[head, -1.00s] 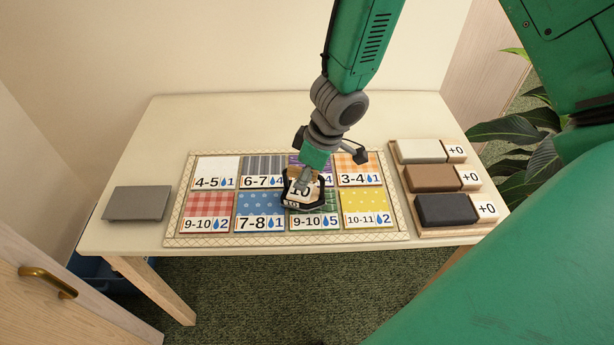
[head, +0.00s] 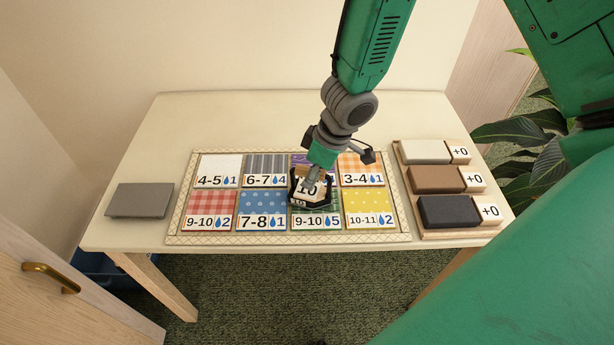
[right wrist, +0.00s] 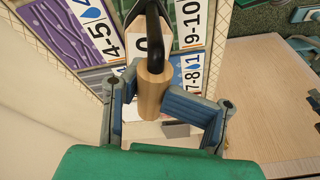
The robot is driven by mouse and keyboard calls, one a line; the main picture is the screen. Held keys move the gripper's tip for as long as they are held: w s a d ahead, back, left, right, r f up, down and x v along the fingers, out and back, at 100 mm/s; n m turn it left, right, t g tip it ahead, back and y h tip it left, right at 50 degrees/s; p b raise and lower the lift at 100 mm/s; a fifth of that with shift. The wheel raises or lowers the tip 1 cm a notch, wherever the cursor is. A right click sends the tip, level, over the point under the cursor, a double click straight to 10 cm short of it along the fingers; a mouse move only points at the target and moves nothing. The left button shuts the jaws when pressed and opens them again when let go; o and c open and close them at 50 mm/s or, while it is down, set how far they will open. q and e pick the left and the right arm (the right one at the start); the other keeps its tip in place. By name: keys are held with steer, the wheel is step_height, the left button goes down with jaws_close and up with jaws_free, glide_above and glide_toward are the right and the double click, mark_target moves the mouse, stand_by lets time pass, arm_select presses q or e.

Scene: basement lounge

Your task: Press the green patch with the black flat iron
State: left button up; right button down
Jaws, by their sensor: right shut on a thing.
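My right gripper (head: 315,175) is shut on the wooden handle (right wrist: 152,90) of the black flat iron (head: 309,196). The green patch also shows in the right wrist view (right wrist: 188,14), beside the black bracket. The iron and gripper hide part of the green patch and of the purple patch (head: 299,159) behind it. My left gripper is not in view.
The patches lie in two rows on a cream mat (head: 178,236). A blue patch (head: 262,202) and a yellow patch (head: 368,199) flank the green one. A grey plate (head: 139,201) lies at left; white, brown and black blocks (head: 449,211) stand at right. The table's back is clear.

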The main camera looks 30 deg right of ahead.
steer(key=shift+d+f, duration=0.2)
steer(key=shift+d, duration=1.1)
steer(key=shift+a+r, duration=0.1)
steer(key=shift+a, duration=1)
steer(key=shift+a+r, duration=0.1)
steer(key=shift+a, duration=0.15)
steer(key=shift+d, duration=0.5)
steer(key=shift+d+f, duration=0.3)
steer(key=shift+d, duration=0.35)
steer(key=shift+a+p, duration=0.3)
steer(key=shift+a, duration=0.15)
steer(key=shift+a+r, duration=0.15)
steer(key=shift+a, duration=0.35)
steer(key=shift+d+f, duration=0.2)
steer(key=shift+d, duration=0.55)
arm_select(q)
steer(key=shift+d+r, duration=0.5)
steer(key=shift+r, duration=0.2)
arm_select(e)
steer(key=shift+a, duration=0.5)
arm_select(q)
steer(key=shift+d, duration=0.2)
arm_select(e)
steer(key=shift+d, duration=0.2)
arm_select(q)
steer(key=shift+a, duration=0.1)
arm_select(e)
steer(key=shift+s, duration=0.1)
